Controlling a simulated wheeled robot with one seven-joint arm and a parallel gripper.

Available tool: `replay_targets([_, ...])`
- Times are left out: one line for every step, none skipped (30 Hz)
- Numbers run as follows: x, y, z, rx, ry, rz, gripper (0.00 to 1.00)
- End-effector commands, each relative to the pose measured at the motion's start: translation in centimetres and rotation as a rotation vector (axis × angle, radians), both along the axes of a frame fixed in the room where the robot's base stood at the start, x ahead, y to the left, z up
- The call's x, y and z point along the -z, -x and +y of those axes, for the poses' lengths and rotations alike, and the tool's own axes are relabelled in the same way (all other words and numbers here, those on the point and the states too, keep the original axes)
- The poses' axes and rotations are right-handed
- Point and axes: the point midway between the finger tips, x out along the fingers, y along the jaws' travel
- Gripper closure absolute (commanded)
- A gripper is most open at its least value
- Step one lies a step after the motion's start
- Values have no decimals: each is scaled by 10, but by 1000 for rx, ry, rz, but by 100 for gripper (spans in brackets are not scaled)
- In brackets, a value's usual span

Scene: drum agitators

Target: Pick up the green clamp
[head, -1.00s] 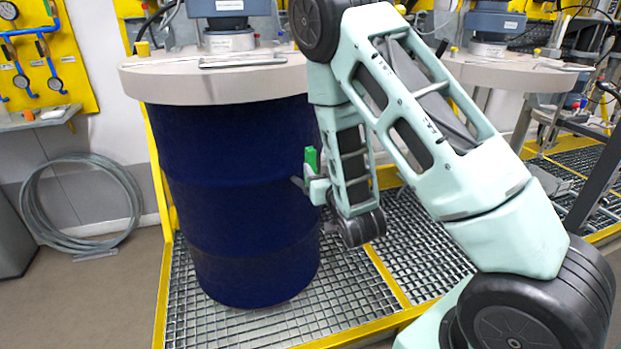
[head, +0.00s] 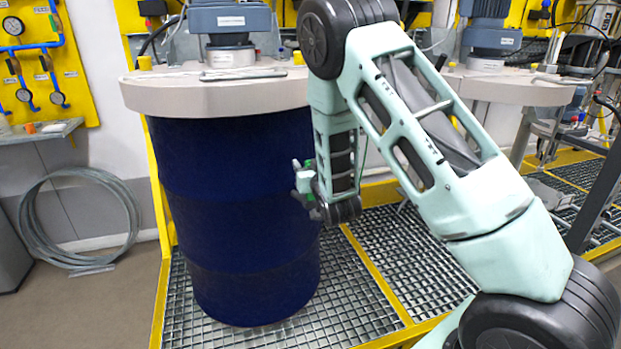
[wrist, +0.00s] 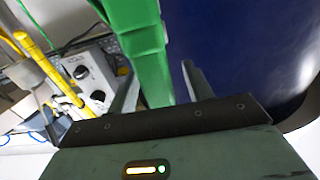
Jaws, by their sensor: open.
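The green clamp (wrist: 148,50) fills the top middle of the wrist view, close to the camera, beside the dark blue drum (wrist: 235,50). My gripper (wrist: 160,75) is open, and the lower part of the clamp shows between its two fingers. I cannot tell whether either finger touches it. In the head view, my gripper (head: 303,180) is at the right side of the drum (head: 240,200), below the rim of its lid. Only small bits of green show there, and my gripper and wrist hide most of the clamp.
A pale round lid (head: 160,92) with a motor unit (head: 230,25) covers the drum. A metal grating (head: 370,255) with yellow edges lies below. Coiled tubing (head: 80,220) leans on the wall at left. A control box with black knobs (wrist: 82,72) shows in the wrist view.

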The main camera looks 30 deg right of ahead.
Motion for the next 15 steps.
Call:
replay_targets([0,-4,-1,0,0,0,49])
replay_targets([0,-5,-2,0,0,0,49])
replay_targets([0,-6,-2,0,0,0,49])
replay_targets([0,-7,-2,0,0,0,49])
replay_targets([0,-7,-2,0,0,1,49])
replay_targets([0,-7,-2,0,0,1,49])
replay_targets([0,-6,-2,0,0,1,49])
replay_targets([0,-6,-2,0,0,1,49])
replay_targets([0,-6,-2,0,0,0,49])
replay_targets([0,-6,-2,0,0,0,57])
replay_targets([0,-6,-2,0,0,0,66])
replay_targets([0,-6,-2,0,0,0,77])
replay_targets([0,-6,-2,0,0,0,85])
replay_targets([0,-6,-2,0,0,0,94])
replay_targets([0,-6,-2,0,0,0,98])
